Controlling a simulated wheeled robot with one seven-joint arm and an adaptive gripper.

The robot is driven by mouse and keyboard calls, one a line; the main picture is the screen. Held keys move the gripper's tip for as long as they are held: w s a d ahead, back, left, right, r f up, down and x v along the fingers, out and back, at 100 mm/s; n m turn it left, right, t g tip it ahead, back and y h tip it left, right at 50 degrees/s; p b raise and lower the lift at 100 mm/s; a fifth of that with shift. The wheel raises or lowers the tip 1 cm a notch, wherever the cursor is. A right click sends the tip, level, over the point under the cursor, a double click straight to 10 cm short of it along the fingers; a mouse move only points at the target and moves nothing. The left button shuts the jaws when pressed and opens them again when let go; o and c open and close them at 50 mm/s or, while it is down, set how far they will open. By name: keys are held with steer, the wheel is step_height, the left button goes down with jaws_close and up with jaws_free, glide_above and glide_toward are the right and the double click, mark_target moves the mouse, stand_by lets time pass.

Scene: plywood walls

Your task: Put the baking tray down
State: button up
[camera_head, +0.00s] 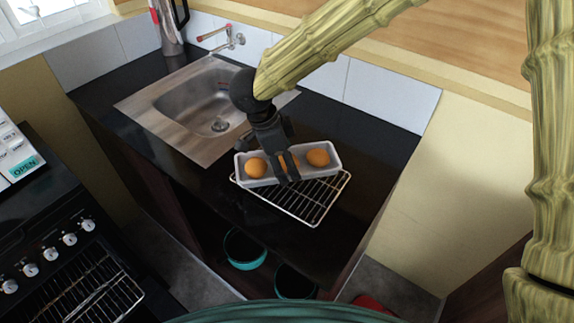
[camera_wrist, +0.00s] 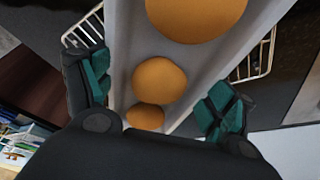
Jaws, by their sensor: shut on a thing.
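The baking tray (camera_head: 240,165) is a narrow white tray with round orange-brown buns in it. It is over the wire rack (camera_head: 318,203) on the dark counter. My gripper (camera_head: 289,172) is shut on the tray across its middle, from above, and hides part of the middle bun. In the wrist view the tray (camera_wrist: 122,62) runs between my two green-padded fingers, with three buns showing, the nearest being a large bun (camera_wrist: 195,15). Bars of the rack (camera_wrist: 84,30) show on both sides of the tray. I cannot tell whether the tray touches the rack.
A steel sink (camera_head: 205,105) is set in the counter behind my gripper. A kettle-like steel vessel (camera_head: 168,25) stands at the back. A black stove (camera_head: 60,235) is at left. Teal bowls (camera_head: 245,265) sit below the counter. The counter right of the rack is clear.

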steer(key=shift+w+d+f, duration=0.15)
steer(key=shift+w, duration=0.35)
steer(key=shift+w+d+f, duration=0.15)
steer(key=shift+w, duration=0.35)
steer(key=shift+f+p, duration=0.3)
steer(key=shift+s+a+f+p, duration=0.1)
steer(key=shift+s+f+p, duration=0.1)
steer(key=shift+f, duration=0.35)
steer(key=shift+s+a+f+p, duration=0.1)
steer(key=shift+s+f+p, duration=0.1)
steer(key=shift+f, duration=0.35)
steer(key=shift+w+d+f, duration=0.1)
steer(key=shift+d+f, duration=0.15)
steer(key=shift+d, duration=0.05)
steer(key=shift+d+f, duration=0.1)
steer(key=shift+d, duration=0.25)
steer(key=o, duration=1)
steer(key=shift+a, duration=0.5)
